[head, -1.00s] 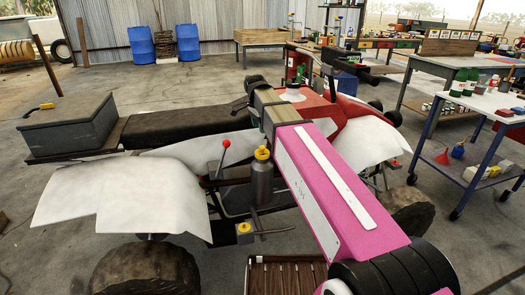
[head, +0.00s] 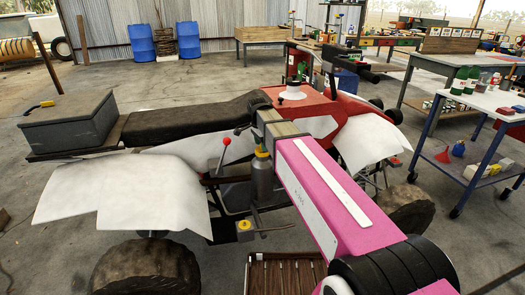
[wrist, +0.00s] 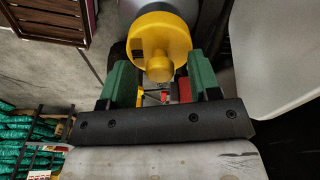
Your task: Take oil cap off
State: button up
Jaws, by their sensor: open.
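A yellow cap (head: 262,152) sits on top of an upright grey canister (head: 262,180) at the side of the quad bike (head: 305,103). In the wrist view the yellow cap (wrist: 159,45), with a round knob, is close in front of my gripper (wrist: 161,80). The green fingers are apart, with the knob near the gap between their tips. The cap is not gripped; I cannot tell whether a finger touches it. In the head view my arm hides the fingers. A second, smaller yellow cap (head: 244,226) is lower down, beside a thin bar.
A red-knobbed lever (head: 226,143) rises just left of the canister. White fenders (head: 130,200) and tyres (head: 145,268) flank the space. A wooden crate (head: 284,258) sits below my arm. A blue trolley (head: 450,150) with bottles stands at right.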

jog(key=shift+f, duration=0.4)
jog(key=c, duration=1)
jog(key=shift+r, duration=0.15)
